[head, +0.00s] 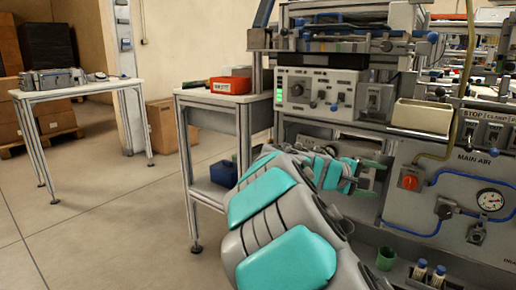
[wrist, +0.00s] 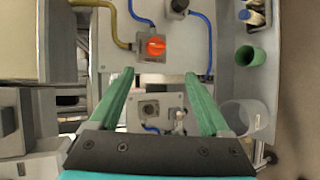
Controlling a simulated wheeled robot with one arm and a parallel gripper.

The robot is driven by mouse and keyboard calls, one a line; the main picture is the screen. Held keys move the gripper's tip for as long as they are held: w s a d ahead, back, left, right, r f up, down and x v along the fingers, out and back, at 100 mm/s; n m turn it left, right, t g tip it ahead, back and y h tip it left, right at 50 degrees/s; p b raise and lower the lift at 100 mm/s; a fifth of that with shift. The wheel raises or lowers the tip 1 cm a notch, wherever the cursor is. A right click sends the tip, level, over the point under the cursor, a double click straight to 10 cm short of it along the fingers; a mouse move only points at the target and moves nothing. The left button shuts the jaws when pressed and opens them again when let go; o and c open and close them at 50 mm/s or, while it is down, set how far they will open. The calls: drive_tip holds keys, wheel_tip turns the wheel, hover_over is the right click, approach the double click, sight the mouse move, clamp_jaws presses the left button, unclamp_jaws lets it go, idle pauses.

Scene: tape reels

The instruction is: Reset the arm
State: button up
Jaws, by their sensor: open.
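My arm, grey with teal pads, reaches from the bottom of the head view toward the machine. My gripper (head: 374,180) is at its far end, in front of the machine's lower part and left of the main air panel (head: 455,183). In the wrist view my gripper (wrist: 160,80) has its two green fingers spread wide apart with nothing between them. Beyond the fingertips is a panel with a red-orange knob (wrist: 155,46). The fingers look apart from it.
A pressure gauge (head: 490,200), blue tubes and a beige bin (head: 421,117) are at the right. A green cup (head: 386,259) stands low, near small bottles (head: 420,270). A side table (head: 212,97) carries a red box (head: 230,85). Open floor lies at the left.

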drive_tip(key=s+d+f+m+g+y, duration=0.2)
drive_tip(key=s+f+m+g, duration=0.1)
drive_tip(key=s, duration=0.7)
drive_tip(key=s+a+f+m+g+y, duration=0.1)
drive_tip(key=s+a+f+y, duration=0.2)
drive_tip(key=s+a, duration=0.3)
drive_tip(key=s+a+f+m+g+y, duration=0.1)
drive_tip(key=s+a+f+y, duration=0.3)
drive_tip(key=s, duration=1.1)
drive_tip(key=s+a+f+g+y+p, duration=0.1)
drive_tip(key=s+a+f+g+y, duration=0.1)
drive_tip(key=s+a+f+y, duration=0.2)
drive_tip(key=s+a+f, duration=0.3)
drive_tip(key=s, duration=0.4)
drive_tip(key=shift+a+f+m, duration=0.2)
drive_tip(key=shift+a+m, duration=0.1)
drive_tip(key=shift+m, duration=0.1)
drive_tip(key=shift+c, duration=0.2)
